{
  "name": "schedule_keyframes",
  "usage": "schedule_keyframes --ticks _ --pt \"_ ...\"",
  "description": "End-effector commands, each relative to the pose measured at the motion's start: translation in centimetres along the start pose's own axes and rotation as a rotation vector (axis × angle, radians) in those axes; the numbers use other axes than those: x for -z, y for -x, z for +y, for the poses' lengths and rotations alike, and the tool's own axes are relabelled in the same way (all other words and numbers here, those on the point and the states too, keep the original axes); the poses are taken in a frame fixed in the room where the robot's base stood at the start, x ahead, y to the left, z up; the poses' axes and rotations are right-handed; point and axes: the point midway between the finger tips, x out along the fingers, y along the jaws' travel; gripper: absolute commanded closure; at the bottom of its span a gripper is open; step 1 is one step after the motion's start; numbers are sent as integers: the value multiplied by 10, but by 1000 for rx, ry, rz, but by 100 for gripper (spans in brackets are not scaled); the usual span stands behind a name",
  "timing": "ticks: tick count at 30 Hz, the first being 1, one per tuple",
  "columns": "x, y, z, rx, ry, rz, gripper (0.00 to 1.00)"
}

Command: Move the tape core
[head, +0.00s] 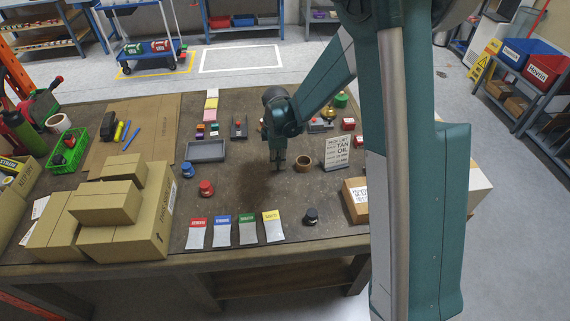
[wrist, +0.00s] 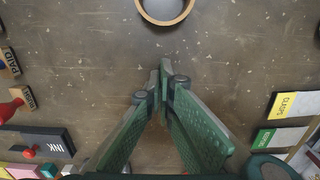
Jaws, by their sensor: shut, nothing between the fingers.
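The tape core (head: 303,167) is a short brown ring standing on the brown table, near the middle in the head view. In the wrist view the tape core (wrist: 165,24) shows at the top edge, its upper part cut off by the frame. My gripper (head: 278,167) hangs above the table just left of the tape core in the head view. In the wrist view my gripper (wrist: 164,80) has its green fingers together at the tips with nothing between them, apart from the ring.
A pick-list sign (head: 337,153) stands right of the tape core. A grey tray (head: 205,151) lies to the left. A red knobbed item (head: 206,188), a black knobbed item (head: 311,216) and several colored cards (head: 248,232) lie in front. Stacked cardboard boxes (head: 122,215) fill the front left.

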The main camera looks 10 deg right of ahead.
Motion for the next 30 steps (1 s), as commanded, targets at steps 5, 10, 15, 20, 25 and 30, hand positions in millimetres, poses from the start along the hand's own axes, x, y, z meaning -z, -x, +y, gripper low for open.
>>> schedule_keyframes --ticks 5,10,15,20,25,30 --pt "-2 34 0 0 -1 0 100" --pt "-2 62 0 0 -1 0 100" --pt "-2 84 0 0 -1 0 100" --pt "-2 96 0 0 -1 0 100" --pt "-2 100 0 0 -1 0 100" --pt "-2 100 0 0 -1 0 100"
